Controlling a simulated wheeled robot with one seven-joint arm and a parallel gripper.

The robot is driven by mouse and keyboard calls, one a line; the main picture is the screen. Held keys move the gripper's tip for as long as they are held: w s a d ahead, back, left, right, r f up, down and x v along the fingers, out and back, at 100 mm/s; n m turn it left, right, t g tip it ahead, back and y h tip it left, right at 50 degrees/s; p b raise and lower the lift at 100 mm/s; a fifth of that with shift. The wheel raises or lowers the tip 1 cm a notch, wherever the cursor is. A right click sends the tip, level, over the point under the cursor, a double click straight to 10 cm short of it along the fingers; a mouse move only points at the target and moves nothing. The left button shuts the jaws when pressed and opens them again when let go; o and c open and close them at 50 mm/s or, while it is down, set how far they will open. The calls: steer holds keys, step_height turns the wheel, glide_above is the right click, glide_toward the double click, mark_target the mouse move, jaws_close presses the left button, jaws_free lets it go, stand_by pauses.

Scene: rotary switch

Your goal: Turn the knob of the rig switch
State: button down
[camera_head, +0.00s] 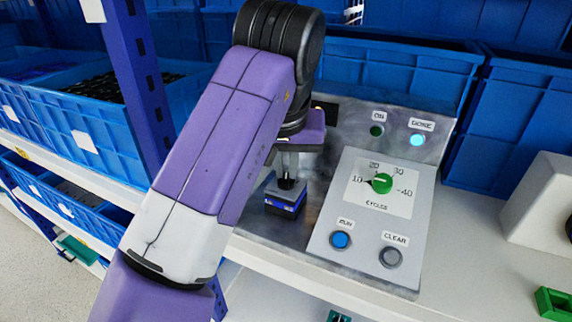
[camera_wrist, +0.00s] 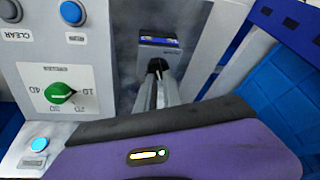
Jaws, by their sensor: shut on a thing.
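The rig switch (camera_head: 285,207) is a small grey and blue block on the left part of the metal rig panel; it also shows in the wrist view (camera_wrist: 160,42). Its small dark knob (camera_wrist: 154,65) stands out of the block towards my gripper. My gripper (camera_head: 287,178) is directly over the block, with its metal fingers shut on the knob; the fingertips also show in the wrist view (camera_wrist: 157,76). The fingers partly hide the knob, so its turn angle cannot be told.
Right of the switch, a white plate carries a green cycles dial (camera_head: 382,183) pointing at 10, a blue RUN button (camera_head: 341,240) and a grey CLEAR button (camera_head: 390,257). The DONE lamp (camera_head: 417,140) glows cyan; the ON lamp (camera_head: 376,131) is dark green. Blue bins (camera_head: 400,75) stand behind.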

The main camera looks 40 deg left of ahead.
steer(key=m+h+p, duration=0.1)
steer(key=m+p, duration=0.1)
steer(key=shift+r+p, duration=0.2)
steer(key=shift+p, duration=0.2)
steer(key=shift+f+m+t+h+p, duration=0.15)
steer(key=shift+m+t+h+p, duration=0.35)
steer(key=shift+m, duration=0.6)
steer(key=shift+y, duration=0.3)
steer(key=c, duration=1.5)
jaws_free()
